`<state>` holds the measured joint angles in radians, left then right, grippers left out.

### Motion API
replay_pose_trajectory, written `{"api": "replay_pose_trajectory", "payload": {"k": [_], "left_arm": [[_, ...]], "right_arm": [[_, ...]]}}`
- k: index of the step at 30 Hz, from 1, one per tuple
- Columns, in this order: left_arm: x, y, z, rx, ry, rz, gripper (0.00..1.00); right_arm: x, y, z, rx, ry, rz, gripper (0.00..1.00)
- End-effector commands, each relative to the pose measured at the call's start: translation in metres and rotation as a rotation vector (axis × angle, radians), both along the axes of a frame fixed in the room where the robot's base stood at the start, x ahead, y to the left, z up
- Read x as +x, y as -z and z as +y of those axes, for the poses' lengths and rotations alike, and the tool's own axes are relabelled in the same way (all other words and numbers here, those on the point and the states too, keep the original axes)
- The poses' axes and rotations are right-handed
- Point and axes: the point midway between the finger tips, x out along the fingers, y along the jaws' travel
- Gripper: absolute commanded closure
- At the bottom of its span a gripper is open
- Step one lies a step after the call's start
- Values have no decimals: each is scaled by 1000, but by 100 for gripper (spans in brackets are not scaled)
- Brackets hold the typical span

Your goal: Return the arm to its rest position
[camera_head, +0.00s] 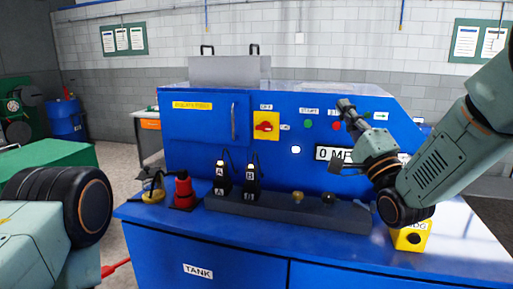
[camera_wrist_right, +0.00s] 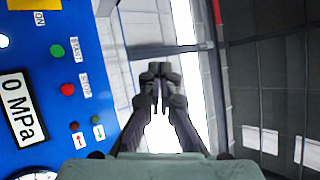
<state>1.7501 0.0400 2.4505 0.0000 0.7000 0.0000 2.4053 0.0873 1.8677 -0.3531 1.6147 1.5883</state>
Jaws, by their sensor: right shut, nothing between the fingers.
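My right arm (camera_head: 455,155) comes in from the right edge in the head view. My right gripper (camera_head: 343,104) is raised in front of the upper right of the blue machine panel (camera_head: 205,122), pointing up and to the left. In the right wrist view the gripper (camera_wrist_right: 160,72) has its fingers together with nothing between them. Part of my left arm (camera_head: 65,205) shows at the lower left; its gripper is out of the picture.
A blue bench (camera_head: 165,225) runs along the front. On it are a red cone-shaped item (camera_head: 183,190), two black handheld tools (camera_head: 222,178) (camera_head: 253,179) in a dark rail (camera_head: 290,211), and a yellow block (camera_head: 411,237) under my right arm. A pressure display (camera_wrist_right: 18,108) is on the panel.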

Motion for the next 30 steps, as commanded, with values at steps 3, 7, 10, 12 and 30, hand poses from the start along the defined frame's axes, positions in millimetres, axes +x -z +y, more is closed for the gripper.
{"api": "replay_pose_trajectory", "payload": {"k": [3, 7, 10, 12, 30], "left_arm": [[0, 0, 0, 0, 0, 0, 60], [0, 0, 0, 0, 0, 0, 60], [0, 0, 0, 0, 0, -1, 60], [0, 0, 0, 0, 0, -1, 60], [0, 0, 0, 0, 0, 0, 60]], "right_arm": [[2, 1, -1, 0, 0, 1, 100], [6, 38, -2, -60, 49, 84, 100], [8, 68, -3, -116, 90, 151, 100], [8, 89, -4, -158, 114, 198, 100], [-126, 394, -20, -915, 158, 916, 100]]}}
